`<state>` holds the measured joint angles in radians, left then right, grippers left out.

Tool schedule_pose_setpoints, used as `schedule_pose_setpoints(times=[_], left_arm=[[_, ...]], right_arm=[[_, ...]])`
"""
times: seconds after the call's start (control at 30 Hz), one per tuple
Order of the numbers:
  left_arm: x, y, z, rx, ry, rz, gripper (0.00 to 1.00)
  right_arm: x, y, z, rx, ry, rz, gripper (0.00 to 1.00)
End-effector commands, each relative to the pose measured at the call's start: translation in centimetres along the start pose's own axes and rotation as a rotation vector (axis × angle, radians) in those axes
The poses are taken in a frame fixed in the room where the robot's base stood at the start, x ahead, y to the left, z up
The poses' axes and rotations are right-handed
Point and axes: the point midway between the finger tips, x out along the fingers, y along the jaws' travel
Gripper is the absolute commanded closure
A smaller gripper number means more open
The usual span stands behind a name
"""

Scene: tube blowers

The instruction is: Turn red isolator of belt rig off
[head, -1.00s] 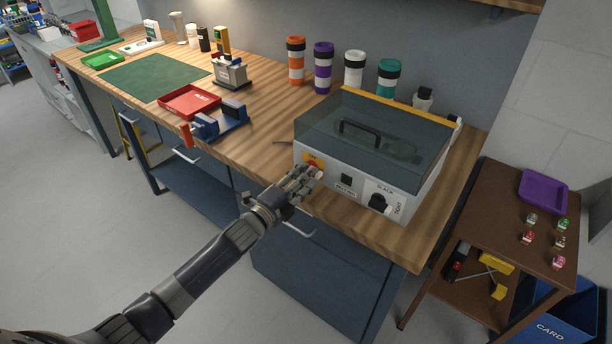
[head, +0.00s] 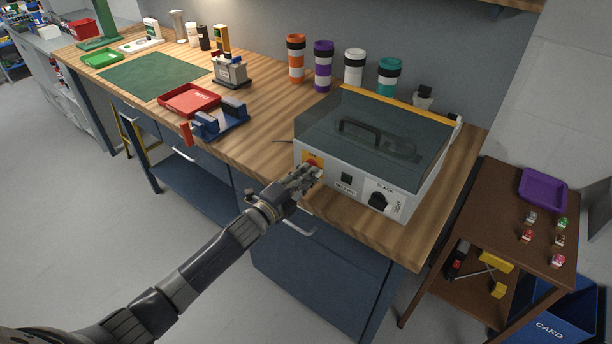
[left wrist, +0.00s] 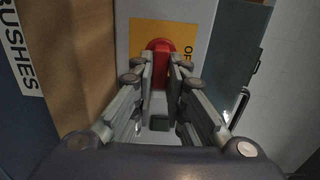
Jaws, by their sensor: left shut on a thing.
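The belt rig (head: 372,147) is a pale grey box with a dark clear lid and a black handle, on the right end of the bench. Its red isolator (left wrist: 161,47) sits on a yellow plate (left wrist: 146,33) in the left wrist view. In the head view my left gripper (head: 314,174) is at the left of the rig's front face and partly covers the isolator. In the left wrist view the fingers (left wrist: 160,75) are shut on the red isolator, one on each side. "OF" shows right of it; the rest is hidden. My right gripper is not seen.
The rig's front also has a dark square switch (head: 347,179) and a black slack/tight knob (head: 379,202). A blue clamp-like fixture (head: 222,121) and red tray (head: 189,100) lie to the left. Several tubs stand behind. A brown trolley (head: 500,205) stands at the right.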

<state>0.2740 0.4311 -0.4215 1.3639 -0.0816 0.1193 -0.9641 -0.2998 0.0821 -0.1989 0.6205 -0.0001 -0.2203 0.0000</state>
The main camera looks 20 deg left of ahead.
Motion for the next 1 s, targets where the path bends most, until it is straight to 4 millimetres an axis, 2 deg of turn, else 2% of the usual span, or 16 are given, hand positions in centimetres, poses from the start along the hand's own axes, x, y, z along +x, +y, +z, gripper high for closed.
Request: schedule_pose_setpoints(times=[0.27, 1.0], left_arm=[[0.0, -0.2, 0.1, -0.148, -0.001, 0.002, 1.0], [0.0, -1.1, 0.6, -0.842, -0.001, 0.001, 1.0]], right_arm=[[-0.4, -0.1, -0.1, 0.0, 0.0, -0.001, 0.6], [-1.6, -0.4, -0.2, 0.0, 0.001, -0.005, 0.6]])
